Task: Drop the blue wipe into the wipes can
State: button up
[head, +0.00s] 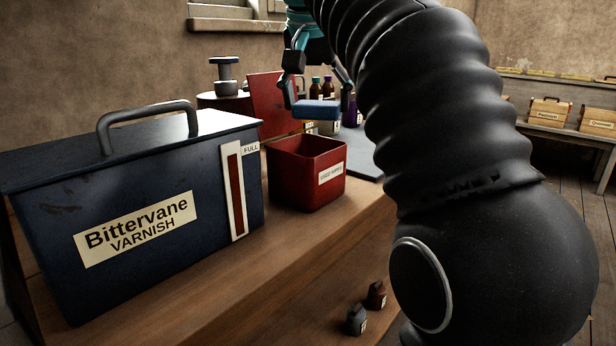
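The blue wipe (317,110) is a small flat block-like pad in the head view. My gripper (318,100) points down with one finger at each end of the wipe and holds it in the air. The wipes can (290,185) is a red square bin on the bench, with a pale label on its right face. Its red lid (272,102) stands open at the back. In the picture the wipe is just above the can's far rim; I cannot tell whether it is directly over the opening. The can's bottom is hidden.
A large dark blue Bittervane Varnish box (137,215) with a handle stands left of the can. Small bottles (327,88) stand behind the wipe. Bare bench (270,265) lies in front of the can.

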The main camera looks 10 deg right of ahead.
jog(key=shift+o, duration=0.8)
jog(key=shift+v, duration=2.45)
jog(key=s+a, duration=0.5)
jog(key=s, duration=0.5)
jog(key=shift+s+a, duration=0.2)
jog(key=shift+s, duration=0.2)
